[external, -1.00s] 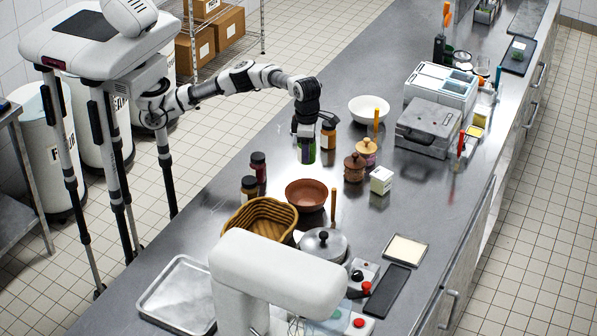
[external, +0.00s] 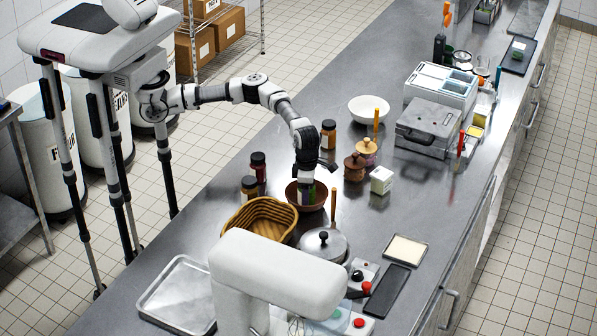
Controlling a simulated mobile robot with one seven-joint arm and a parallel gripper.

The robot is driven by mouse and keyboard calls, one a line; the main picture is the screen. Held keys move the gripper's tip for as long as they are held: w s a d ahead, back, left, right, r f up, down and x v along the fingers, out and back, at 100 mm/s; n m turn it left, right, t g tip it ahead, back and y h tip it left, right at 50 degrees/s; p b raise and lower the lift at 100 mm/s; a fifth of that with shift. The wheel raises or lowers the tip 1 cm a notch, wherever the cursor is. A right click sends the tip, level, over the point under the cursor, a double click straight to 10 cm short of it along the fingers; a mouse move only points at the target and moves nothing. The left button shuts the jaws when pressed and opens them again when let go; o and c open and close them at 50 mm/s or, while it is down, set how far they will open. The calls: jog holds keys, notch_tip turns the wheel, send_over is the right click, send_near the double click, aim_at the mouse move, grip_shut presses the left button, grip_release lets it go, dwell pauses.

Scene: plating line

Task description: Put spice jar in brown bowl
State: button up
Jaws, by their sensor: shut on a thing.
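The brown bowl (external: 293,199) stands on the steel counter, right of the wicker basket. The jar is low, within the bowl's outline in this view. I cannot tell whether it touches the bowl's bottom. My gripper hides part of the jar and the bowl's far rim.
A wicker basket (external: 261,219), two dark-lidded jars (external: 258,168) and a lidded pot (external: 323,246) stand close around the bowl. To the right are brown lidded pots (external: 354,168) and a white box (external: 381,180). A white bowl (external: 369,109) is farther back.

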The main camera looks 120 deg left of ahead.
jog(key=shift+f, duration=0.2)
jog(key=o, duration=1.1)
jog(key=shift+r, duration=0.1)
jog(key=shift+o, duration=0.2)
notch_tip(320, 180, up, 12)
jog(key=shift+r+b, duration=0.15)
jog(key=shift+b, duration=1.05)
